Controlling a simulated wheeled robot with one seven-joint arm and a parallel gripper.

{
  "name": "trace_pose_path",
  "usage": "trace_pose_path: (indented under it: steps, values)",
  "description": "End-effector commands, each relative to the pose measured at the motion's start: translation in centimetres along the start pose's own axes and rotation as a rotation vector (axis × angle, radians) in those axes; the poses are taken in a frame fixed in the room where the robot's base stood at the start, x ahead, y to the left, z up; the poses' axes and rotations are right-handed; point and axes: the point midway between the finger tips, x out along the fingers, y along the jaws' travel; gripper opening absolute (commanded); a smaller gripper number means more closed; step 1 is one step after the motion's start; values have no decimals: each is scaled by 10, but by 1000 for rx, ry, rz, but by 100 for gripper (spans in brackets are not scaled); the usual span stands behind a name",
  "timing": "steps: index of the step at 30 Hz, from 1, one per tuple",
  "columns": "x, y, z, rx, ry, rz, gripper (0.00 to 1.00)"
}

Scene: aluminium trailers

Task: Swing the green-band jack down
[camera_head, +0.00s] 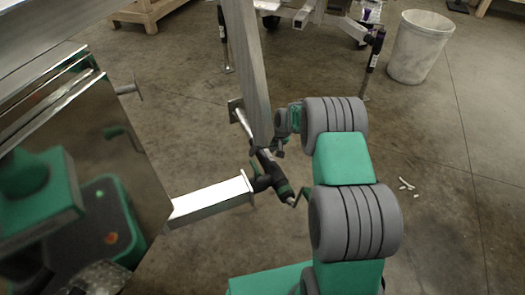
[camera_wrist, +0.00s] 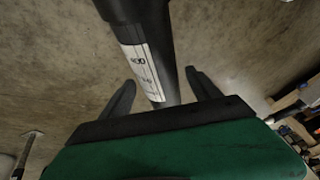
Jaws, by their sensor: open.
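The green-band jack (camera_head: 268,163) is mounted at the end of a square aluminium tube (camera_head: 212,201). It lies tilted, not upright, with its bright inner tube and square foot plate toward the upper left and its green band (camera_head: 283,188) and crank at the lower right. My gripper (camera_head: 279,148) is at the jack's dark body, partly hidden by my own wrist. In the wrist view, the dark jack tube with a white label (camera_wrist: 145,70) runs between the two open fingers of my gripper (camera_wrist: 160,82). Whether a finger touches the tube I cannot tell.
An aluminium beam (camera_head: 247,70) rises just behind the jack. A shiny metal box (camera_head: 120,150) fills the left. Other jacks (camera_head: 374,52) stand upright at the back, beside a pale bin (camera_head: 418,48). White scraps (camera_head: 407,185) lie on the otherwise clear floor at right.

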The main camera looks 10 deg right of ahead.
Motion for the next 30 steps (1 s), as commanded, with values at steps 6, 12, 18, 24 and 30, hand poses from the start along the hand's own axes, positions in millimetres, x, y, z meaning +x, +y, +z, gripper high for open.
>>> trace_pose_path:
  steps: [6,12,18,24,30]
  values:
    - [-1,1,0,1,0,1,60]
    - [-1,1,0,2,0,1,43]
    - [-1,1,0,2,0,1,27]
    - [-1,1,0,2,0,1,10]
    - [-1,2,0,2,0,2,0]
